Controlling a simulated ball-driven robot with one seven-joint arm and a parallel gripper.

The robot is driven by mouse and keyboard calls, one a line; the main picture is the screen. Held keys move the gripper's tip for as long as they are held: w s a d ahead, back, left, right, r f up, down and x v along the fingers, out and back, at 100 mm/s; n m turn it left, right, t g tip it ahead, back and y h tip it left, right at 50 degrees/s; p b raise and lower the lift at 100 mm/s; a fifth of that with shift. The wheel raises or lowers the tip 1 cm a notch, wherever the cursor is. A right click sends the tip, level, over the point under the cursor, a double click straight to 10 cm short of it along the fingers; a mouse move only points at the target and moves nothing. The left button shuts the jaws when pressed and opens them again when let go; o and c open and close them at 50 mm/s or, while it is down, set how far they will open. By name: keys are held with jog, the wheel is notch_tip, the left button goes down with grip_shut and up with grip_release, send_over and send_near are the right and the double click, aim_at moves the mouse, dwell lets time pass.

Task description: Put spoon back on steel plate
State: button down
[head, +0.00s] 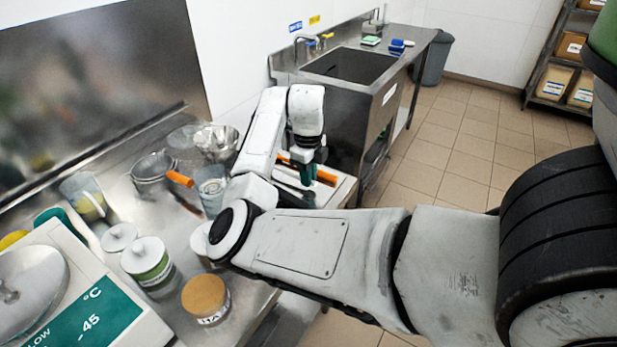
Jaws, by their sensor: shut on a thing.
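My gripper (308,174) points down over the far end of the steel counter, low above a pale board or tray (343,191). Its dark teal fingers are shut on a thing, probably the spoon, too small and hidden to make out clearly. Orange pieces (326,178) show beside and behind the fingers; I cannot tell whether they belong to the held thing. I cannot pick out the steel plate for certain; my forearm hides part of the counter there.
A glass jug (211,188), a steel bowl (216,138) and a sieve (152,166) stand left of my arm. Lidded jars (146,260) and a tan-topped tub (205,297) are nearer. A machine (95,309) fills the lower left. A sink (352,66) lies beyond.

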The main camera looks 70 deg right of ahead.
jog(key=shift+f, duration=0.75)
jog(key=shift+f, duration=0.1)
jog(key=c, duration=1.1)
grip_release()
notch_tip(320, 180, up, 12)
jog(key=shift+r+b, duration=0.15)
jog(key=shift+b, duration=0.5)
